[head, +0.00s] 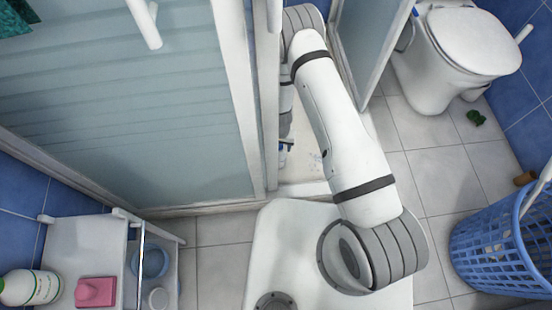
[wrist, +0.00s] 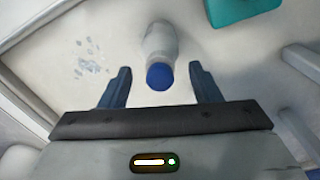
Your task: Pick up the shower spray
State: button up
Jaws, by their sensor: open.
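A pale, see-through bottle with a blue cap (wrist: 160,76), which looks like the shower spray, is in the wrist view on the white shower floor. Its cap end points toward my gripper (wrist: 161,71). My gripper is open, with one dark blue finger on each side of the cap and a gap on both sides. The bottle does not look gripped. In the head view, my arm reaches through the cubicle opening. A small white and blue bit (head: 283,155) shows beside the door frame there, too small to make out; the frame and arm hide most of my gripper.
A sliding glass door panel (head: 110,90) stands left of my arm, and another panel (head: 368,40) right of it. A teal object (wrist: 240,8) lies near the bottle. A toilet (head: 455,60), blue basket (head: 500,240) and white shelf (head: 85,250) stand outside the cubicle.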

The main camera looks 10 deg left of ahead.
aim_at(282, 154)
notch_tip(282, 154, down, 4)
jog(key=shift+r+b, duration=0.1)
jog(key=shift+b, duration=0.4)
jog(key=shift+c, duration=0.5)
grip_shut()
jog(key=shift+r, duration=0.1)
